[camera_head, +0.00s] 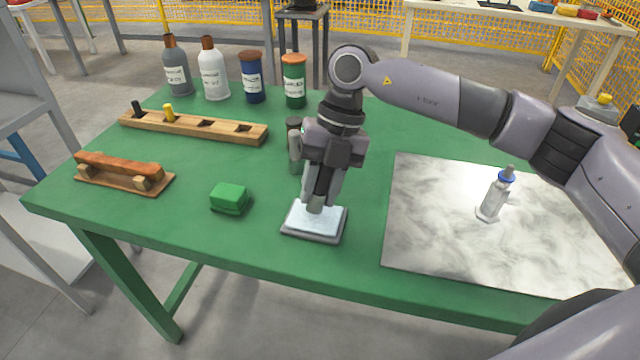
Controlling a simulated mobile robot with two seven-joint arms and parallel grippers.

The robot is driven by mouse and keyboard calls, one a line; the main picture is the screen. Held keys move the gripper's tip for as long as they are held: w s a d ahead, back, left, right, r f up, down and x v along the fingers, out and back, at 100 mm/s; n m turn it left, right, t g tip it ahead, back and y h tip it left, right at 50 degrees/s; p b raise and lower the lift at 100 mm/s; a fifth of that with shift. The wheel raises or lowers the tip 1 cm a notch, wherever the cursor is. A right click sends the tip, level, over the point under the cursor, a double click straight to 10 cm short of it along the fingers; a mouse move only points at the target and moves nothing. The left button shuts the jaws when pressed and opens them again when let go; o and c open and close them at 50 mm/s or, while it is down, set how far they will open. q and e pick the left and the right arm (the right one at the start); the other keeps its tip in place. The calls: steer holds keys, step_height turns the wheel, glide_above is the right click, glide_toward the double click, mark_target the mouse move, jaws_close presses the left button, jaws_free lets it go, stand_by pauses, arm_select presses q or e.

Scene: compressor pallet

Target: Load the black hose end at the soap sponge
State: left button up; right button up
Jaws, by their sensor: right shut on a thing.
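My right gripper (318,200) points straight down over a pale blue-white pad, which looks like the soap sponge (328,224), in a shallow grey tray. It is shut on a small greyish piece, mostly hidden between the fingers, whose low end is at or just above the pad; I cannot tell if they touch. A wooden rack (220,131) at the back left holds a black hose end (136,108) and a yellow one (168,112) upright; two square holes to their right look empty. My left gripper is not in view.
A green block (229,196) lies left of the pad, and a brown-topped wooden holder (120,169) further left. Several bottles (213,75) line the back edge. A dark container (293,150) stands partly behind my gripper. A marble slab (440,225) at right bears a small white bottle (492,200).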

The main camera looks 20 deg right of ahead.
mark_target(321, 172)
stand_by(0.8)
steer(key=shift+f+b, duration=0.35)
steer(key=shift+f, duration=0.2)
stand_by(1.2)
steer(key=shift+r+p, duration=2.9)
steer(key=shift+r, duration=0.7)
steer(key=shift+f, duration=0.1)
